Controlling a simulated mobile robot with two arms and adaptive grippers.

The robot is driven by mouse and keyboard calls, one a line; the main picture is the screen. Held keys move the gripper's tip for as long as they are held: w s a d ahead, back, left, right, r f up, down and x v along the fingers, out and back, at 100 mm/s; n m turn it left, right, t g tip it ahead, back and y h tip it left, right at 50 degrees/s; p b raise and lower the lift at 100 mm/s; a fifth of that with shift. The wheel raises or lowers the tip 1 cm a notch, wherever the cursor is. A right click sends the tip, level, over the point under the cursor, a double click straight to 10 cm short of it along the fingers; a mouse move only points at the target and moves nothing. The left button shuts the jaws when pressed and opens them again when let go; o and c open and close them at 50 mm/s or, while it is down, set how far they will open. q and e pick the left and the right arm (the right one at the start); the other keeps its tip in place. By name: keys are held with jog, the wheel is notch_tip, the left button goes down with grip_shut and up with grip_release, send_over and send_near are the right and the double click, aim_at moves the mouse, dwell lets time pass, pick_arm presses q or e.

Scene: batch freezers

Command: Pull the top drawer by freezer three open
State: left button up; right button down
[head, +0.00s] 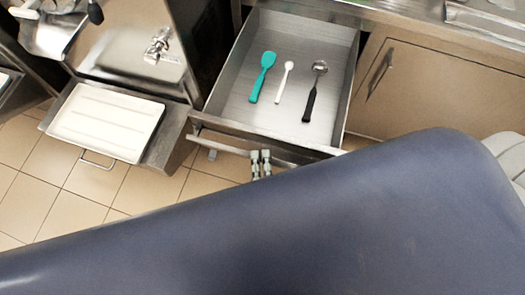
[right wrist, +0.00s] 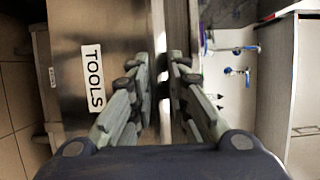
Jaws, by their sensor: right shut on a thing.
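The top drawer (head: 228,110) stands pulled out from the steel counter in the head view, its inside showing. A teal spatula (head: 263,77), a small white spoon (head: 284,82) and a black-handled scoop (head: 315,92) lie in it. Its bar handle (head: 218,147) runs along the front. My right gripper (head: 261,156) is at this handle, shut on it. In the right wrist view the fingers of my right gripper (right wrist: 160,65) sit on both sides of the bar, beside the drawer front with a TOOLS label (right wrist: 92,78). My left gripper is not in view.
A steel machine with a tap (head: 158,45) stands left of the drawer, a white tray (head: 107,122) on a ledge below it. A closed cabinet door (head: 425,95) is to the right. Tiled floor (head: 40,185) shows at lower left. My blue arm covers the lower part of the head view.

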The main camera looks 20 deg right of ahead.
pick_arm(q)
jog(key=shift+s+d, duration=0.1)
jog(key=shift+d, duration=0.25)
pick_arm(e)
jog(key=shift+s+a, duration=0.4)
jog(key=shift+s, duration=0.2)
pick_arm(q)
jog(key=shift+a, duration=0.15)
